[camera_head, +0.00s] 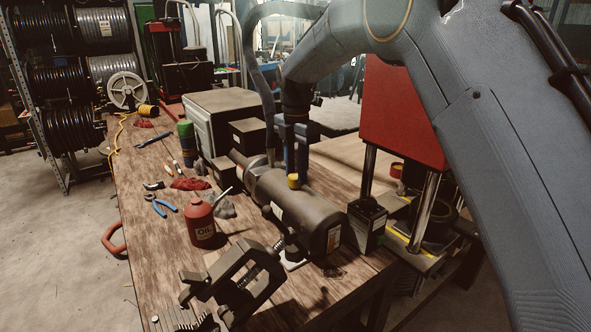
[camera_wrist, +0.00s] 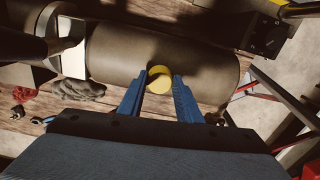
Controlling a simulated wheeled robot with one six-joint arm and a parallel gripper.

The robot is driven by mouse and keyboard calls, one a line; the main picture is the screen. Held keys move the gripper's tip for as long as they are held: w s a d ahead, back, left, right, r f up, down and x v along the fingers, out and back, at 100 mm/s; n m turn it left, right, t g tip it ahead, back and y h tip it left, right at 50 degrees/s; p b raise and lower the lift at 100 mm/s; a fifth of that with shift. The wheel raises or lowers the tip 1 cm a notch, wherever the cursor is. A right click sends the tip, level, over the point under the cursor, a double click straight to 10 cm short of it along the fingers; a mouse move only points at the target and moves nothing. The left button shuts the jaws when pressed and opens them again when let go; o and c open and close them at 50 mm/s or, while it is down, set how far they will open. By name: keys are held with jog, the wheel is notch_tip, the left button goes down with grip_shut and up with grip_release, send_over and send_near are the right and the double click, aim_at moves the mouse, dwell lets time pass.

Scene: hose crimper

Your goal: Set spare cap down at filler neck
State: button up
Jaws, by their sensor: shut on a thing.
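The yellow spare cap (camera_head: 293,181) is at the tips of my gripper (camera_head: 294,168), just over the top of the dark cylindrical tank (camera_head: 312,218). In the wrist view the cap (camera_wrist: 159,77) sits between the two blue fingers of my gripper (camera_wrist: 161,83), which is shut on it. The tank (camera_wrist: 120,55) lies crosswise right behind the cap there. I cannot make out the filler neck; whether the cap touches the tank is unclear.
A red oil can (camera_head: 201,222), a black clamp-like fixture (camera_head: 236,285) and blue-handled pliers (camera_head: 163,207) are on the wooden bench (camera_head: 150,240). A small black box (camera_head: 366,222) stands right of the tank. A red press (camera_head: 402,115) rises behind it.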

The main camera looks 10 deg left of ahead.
jog(key=shift+f, duration=0.35)
jog(key=o, duration=1)
jog(key=shift+r, duration=0.1)
